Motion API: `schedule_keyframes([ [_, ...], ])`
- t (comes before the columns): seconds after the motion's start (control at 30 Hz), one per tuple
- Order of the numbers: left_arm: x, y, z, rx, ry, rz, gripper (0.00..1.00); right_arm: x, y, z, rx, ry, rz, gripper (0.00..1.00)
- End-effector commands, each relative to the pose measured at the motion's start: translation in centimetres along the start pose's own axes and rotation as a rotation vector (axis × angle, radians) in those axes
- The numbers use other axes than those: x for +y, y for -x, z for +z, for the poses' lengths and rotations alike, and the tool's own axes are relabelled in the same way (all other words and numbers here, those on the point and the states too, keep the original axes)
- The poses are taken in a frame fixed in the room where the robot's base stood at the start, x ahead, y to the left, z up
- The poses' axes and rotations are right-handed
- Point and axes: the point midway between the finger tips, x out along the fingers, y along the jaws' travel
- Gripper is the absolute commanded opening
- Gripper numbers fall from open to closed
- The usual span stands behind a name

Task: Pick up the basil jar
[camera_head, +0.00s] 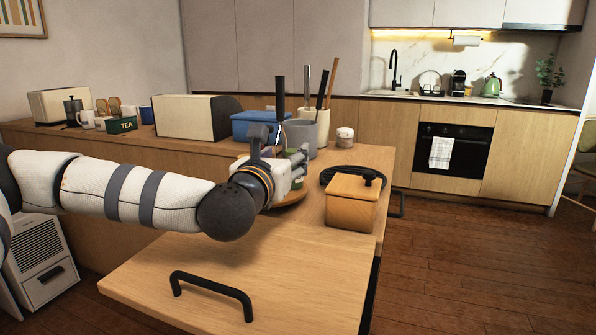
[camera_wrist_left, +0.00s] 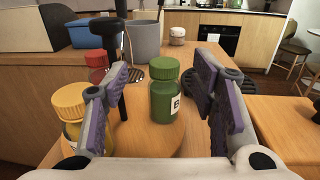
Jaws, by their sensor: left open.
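The basil jar (camera_wrist_left: 164,98) is a green jar with a green lid and a white label showing a "B". It stands upright on a round wooden board (camera_wrist_left: 135,135) in the left wrist view. My left gripper (camera_head: 298,162) is open, and its purple-padded fingers stand on either side of the jar in the wrist view, with gaps on both sides. In the head view the gripper mostly hides the jar. My right gripper is not in view.
A yellow-lidded jar (camera_wrist_left: 70,108) and a red-lidded jar (camera_wrist_left: 97,68) stand left of the basil jar, near the left finger. A grey utensil crock (camera_head: 313,132) stands behind. A wooden box (camera_head: 350,205) and a black trivet (camera_head: 345,172) lie to the right.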

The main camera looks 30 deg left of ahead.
Motion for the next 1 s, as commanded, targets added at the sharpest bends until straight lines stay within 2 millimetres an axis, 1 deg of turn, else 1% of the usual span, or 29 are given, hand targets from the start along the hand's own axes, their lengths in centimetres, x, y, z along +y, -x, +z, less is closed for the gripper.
schedule_keyframes([
  [0.17,-0.4,-3.3,-0.8,0.0,-0.005,0.001,0.52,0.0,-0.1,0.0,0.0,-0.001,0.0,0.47],
  [0.23,-0.4,-4.4,-0.7,-0.001,-0.002,0.001,0.52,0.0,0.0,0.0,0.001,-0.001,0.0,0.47],
  [0.33,-0.4,-5.2,-0.7,-0.001,-0.002,-0.001,0.52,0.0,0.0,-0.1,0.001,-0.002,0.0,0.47],
  [0.5,-0.5,-5.2,-0.7,-0.001,-0.001,-0.002,0.52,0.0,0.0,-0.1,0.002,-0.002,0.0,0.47],
  [0.53,-0.5,-5.2,-0.7,-0.001,-0.001,-0.002,0.5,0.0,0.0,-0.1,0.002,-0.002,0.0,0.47],
  [0.57,-0.5,-5.2,-0.7,-0.001,-0.001,-0.002,0.43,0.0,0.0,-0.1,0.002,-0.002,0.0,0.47],
  [0.6,-0.4,-5.2,-0.7,-0.001,-0.001,-0.002,0.34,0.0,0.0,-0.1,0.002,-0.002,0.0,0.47],
  [0.67,-0.4,-5.2,-0.7,-0.001,-0.001,-0.002,0.21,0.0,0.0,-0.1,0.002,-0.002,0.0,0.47],
  [0.7,-0.4,-5.2,-0.7,-0.001,-0.001,-0.002,0.12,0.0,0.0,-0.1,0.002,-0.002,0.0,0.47],
  [0.73,-0.4,-5.2,-0.7,-0.001,-0.001,-0.002,0.05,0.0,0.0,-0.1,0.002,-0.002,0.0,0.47],
  [0.77,-0.4,-5.2,-0.7,-0.001,-0.001,-0.002,0.0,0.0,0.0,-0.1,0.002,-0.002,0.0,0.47],
  [1.0,-0.4,-5.2,-0.6,-0.002,-0.001,-0.002,0.0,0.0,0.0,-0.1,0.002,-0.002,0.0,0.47],
])
